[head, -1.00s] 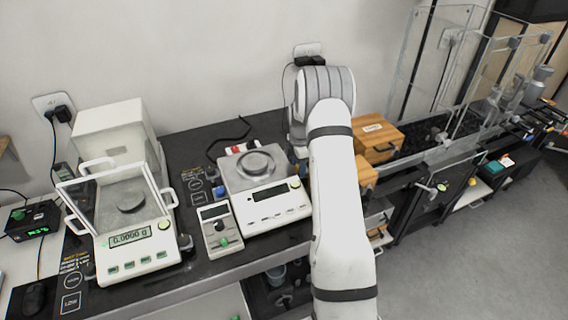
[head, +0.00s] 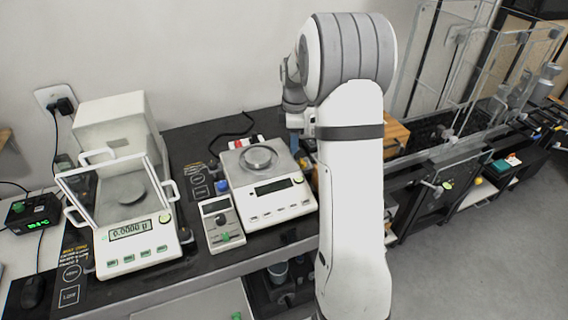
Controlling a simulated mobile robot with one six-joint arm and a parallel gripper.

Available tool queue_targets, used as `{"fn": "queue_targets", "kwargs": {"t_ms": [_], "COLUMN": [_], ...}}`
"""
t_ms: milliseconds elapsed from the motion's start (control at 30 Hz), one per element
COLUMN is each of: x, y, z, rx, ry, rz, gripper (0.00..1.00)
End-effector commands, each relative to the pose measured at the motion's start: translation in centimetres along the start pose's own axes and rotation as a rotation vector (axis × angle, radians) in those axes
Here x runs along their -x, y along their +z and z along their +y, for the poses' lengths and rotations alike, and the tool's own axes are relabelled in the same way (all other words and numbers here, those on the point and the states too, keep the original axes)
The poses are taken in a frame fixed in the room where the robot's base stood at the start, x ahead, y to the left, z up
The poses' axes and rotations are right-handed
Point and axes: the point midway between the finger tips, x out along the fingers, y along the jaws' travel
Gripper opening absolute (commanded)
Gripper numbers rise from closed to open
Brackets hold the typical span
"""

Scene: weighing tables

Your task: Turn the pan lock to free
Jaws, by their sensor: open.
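The middle balance (head: 278,206) is white, with a dark display and a round metal pan (head: 258,158) on its grey top. A blue knob (head: 222,186) sits at its left side, and a red and white part (head: 243,143) shows behind it. I cannot tell which part is the pan lock or how it is turned. My gripper (head: 298,146) is at the balance's back right corner, mostly hidden by my arm. What shows of it is small, and I see nothing held in it.
A glass-shielded balance (head: 150,254) reading 0.0000 g stands at left, with a white box (head: 115,118) behind it. A wooden box (head: 396,134) is behind my arm. Bare black bench (head: 200,138) lies at the back.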

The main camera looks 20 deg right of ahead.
Motion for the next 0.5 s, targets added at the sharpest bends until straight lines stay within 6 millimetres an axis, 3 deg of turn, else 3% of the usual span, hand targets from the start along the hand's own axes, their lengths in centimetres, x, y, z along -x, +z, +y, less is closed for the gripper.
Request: {"fn": "queue_targets", "kwargs": {"t_ms": [500], "x": [5.0], "y": [-2.2], "z": [-8.6], "rx": [-0.35], "ry": [0.051], "rz": [0.022], "gripper": [0.52]}}
